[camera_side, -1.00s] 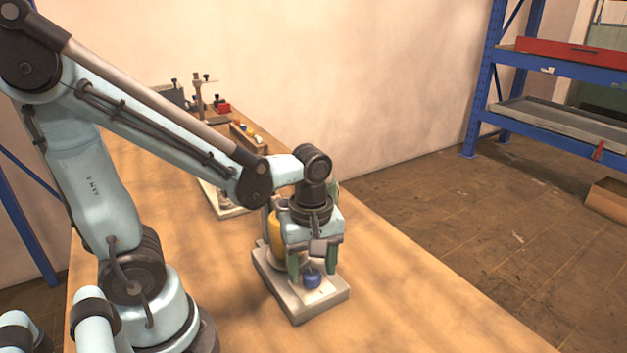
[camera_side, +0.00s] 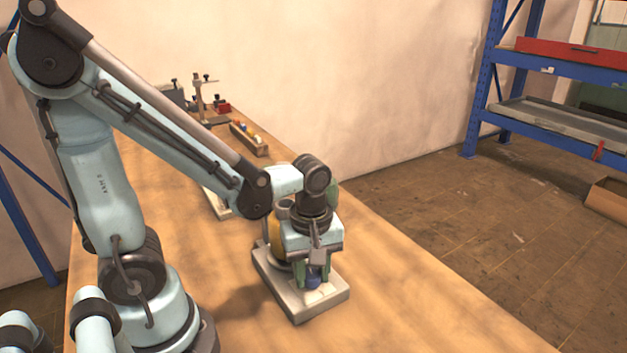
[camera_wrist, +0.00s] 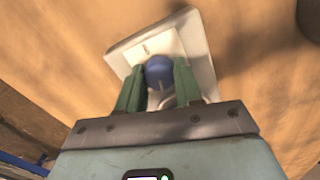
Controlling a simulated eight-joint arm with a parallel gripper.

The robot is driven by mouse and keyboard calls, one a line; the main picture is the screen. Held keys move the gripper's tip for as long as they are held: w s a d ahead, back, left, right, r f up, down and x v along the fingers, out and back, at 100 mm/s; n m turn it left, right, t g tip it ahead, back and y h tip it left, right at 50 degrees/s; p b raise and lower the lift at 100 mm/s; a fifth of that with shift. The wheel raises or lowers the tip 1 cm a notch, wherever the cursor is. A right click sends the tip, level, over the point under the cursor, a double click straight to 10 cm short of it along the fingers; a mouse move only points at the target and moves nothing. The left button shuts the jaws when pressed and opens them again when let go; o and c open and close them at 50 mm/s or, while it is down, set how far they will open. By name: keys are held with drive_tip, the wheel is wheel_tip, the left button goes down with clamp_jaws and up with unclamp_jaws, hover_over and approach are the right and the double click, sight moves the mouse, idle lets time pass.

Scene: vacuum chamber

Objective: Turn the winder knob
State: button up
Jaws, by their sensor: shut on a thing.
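The blue winder knob (camera_side: 313,281) stands on a pale grey base plate (camera_side: 305,306) on the wooden bench. It also shows as a round blue top in the wrist view (camera_wrist: 159,72). My gripper (camera_side: 314,277) points down over the plate, and its two green fingers (camera_wrist: 158,88) are shut on the knob, one on each side. A yellow cylindrical part (camera_side: 275,233) stands on the same plate behind my gripper, partly hidden by it.
On the bench farther back are a wooden tray with small coloured pieces (camera_side: 250,139), a small stand (camera_side: 200,95) and a red block (camera_side: 222,107). The bench right of the plate is clear. A blue shelf rack (camera_side: 485,85) stands beyond the bench.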

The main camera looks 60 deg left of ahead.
sight(312, 273)
drive_tip(key=shift+m, duration=3.1)
drive_tip(key=o, duration=1)
drive_tip(key=shift+o, duration=0.2)
drive_tip(key=shift+r, duration=0.1)
wheel_tip(312, 273, up, 12)
